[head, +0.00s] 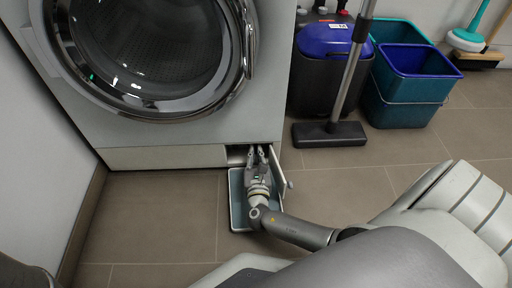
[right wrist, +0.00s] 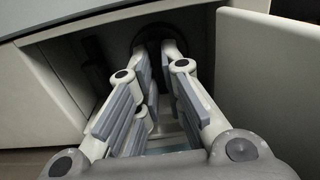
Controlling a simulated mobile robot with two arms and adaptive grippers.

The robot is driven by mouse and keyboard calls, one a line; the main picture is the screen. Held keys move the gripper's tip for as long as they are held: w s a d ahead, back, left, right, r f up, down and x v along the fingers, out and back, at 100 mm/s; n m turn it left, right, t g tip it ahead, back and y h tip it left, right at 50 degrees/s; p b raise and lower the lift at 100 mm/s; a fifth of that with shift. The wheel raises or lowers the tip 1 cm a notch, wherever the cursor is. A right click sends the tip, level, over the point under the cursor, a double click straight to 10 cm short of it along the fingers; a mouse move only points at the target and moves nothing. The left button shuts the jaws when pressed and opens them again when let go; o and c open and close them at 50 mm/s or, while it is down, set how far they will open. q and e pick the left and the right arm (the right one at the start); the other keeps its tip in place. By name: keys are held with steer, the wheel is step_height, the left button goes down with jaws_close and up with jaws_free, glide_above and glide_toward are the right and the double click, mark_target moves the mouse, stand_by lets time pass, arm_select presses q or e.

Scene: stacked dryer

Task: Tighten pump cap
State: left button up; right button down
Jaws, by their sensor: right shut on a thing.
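The pump cap (right wrist: 165,22) is a dark round part inside the open compartment at the foot of the dryer, seen at the top middle of the right wrist view. My right gripper (right wrist: 160,50) reaches into the compartment with its fingertips on either side of the cap, shut on it. The fingers cover much of the cap, so its thread and seating cannot be seen. In the head view my right gripper (head: 262,152) is at the compartment opening, and the cap is hidden there. My left gripper is not in view.
The compartment's small door (head: 279,168) stands open at the right of my gripper. A shallow tray (head: 236,208) lies on the floor under my wrist. The dryer (head: 190,135) rises above. A floor squeegee (head: 328,135), a dark bin (head: 322,85) and teal buckets (head: 400,108) stand right.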

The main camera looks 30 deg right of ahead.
steer(key=shift+w+m, duration=0.1)
steer(key=shift+m, duration=0.2)
steer(key=c, duration=1.8)
jaws_free()
steer(key=shift+c, duration=0.2)
